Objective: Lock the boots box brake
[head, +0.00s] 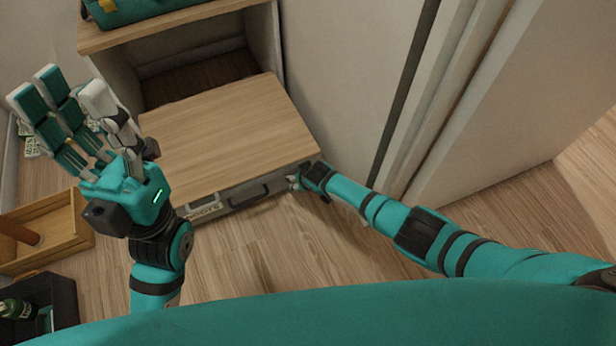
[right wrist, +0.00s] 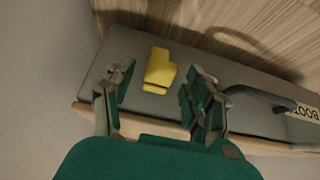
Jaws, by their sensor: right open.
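The boots box (head: 232,197) has a wooden top and a grey front with a dark handle (head: 250,190) and a "BOOTS" label (head: 205,210). In the right wrist view its grey front (right wrist: 135,48) carries a yellow brake piece (right wrist: 160,71). My right gripper (head: 293,182) is at the box's front right corner in the head view. In the right wrist view this gripper (right wrist: 158,82) is open, with the yellow piece between its fingers and a gap on both sides. My left gripper (head: 80,108) is raised, open and empty, left of the box.
A pale wall and door frame (head: 440,110) stand close to the right of the box. A wooden tray (head: 75,232) and a black bin (head: 62,292) with a green bottle (head: 15,308) are at the left. The wooden floor (head: 290,240) before the box is clear.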

